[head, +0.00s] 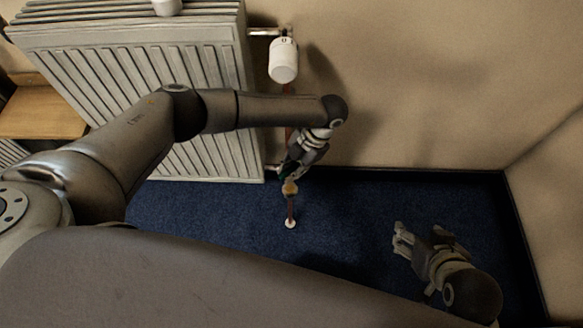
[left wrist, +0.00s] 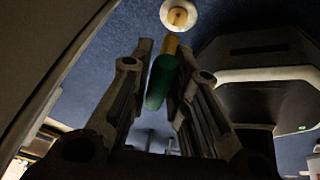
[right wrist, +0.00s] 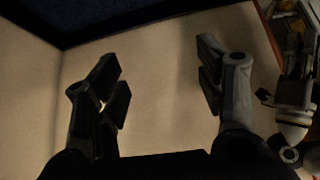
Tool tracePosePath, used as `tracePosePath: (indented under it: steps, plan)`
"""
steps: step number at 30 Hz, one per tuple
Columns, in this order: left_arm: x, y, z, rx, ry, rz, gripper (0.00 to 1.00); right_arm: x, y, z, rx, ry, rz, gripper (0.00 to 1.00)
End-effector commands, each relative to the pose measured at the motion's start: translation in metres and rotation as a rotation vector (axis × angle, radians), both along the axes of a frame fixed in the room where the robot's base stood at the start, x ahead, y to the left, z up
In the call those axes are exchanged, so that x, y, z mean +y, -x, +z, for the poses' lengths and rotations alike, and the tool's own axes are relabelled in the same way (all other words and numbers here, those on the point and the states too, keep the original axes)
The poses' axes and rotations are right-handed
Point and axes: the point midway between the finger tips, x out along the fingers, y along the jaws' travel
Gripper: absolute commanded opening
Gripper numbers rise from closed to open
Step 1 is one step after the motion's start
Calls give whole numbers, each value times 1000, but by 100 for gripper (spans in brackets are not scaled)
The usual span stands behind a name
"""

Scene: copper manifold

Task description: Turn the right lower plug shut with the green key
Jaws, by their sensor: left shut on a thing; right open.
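My left gripper (head: 287,172) is at the lower right corner of the radiator, pointing down. In the left wrist view its fingers (left wrist: 158,85) are shut on the green key (left wrist: 160,85), a green rod. A brass-coloured piece (left wrist: 171,46) follows the key's far end; I cannot tell whether it is the key's tip or a fitting. In the head view a brass fitting (head: 290,188) sits just below the gripper, atop a copper pipe (head: 291,208). The right lower plug is not clearly distinguishable. My right gripper (head: 401,239) is open and empty over the carpet, apart from the pipework.
The pipe ends in a white floor collar (head: 290,224). The white radiator (head: 215,150) stands left of the gripper, with a white thermostat head (head: 284,60) above. Blue carpet (head: 350,215) is free between the arms. A dark skirting (head: 420,173) edges the beige walls.

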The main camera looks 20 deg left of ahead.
Motion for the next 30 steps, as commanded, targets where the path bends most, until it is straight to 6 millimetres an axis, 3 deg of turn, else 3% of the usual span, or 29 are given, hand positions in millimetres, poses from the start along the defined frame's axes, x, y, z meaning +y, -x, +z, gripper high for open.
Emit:
tracePosePath:
  steps: [30]
  plan:
    - [0, 0, -23, 0, 0, 0, 0, 26, -69, 54, -430, -96, 31, 63]
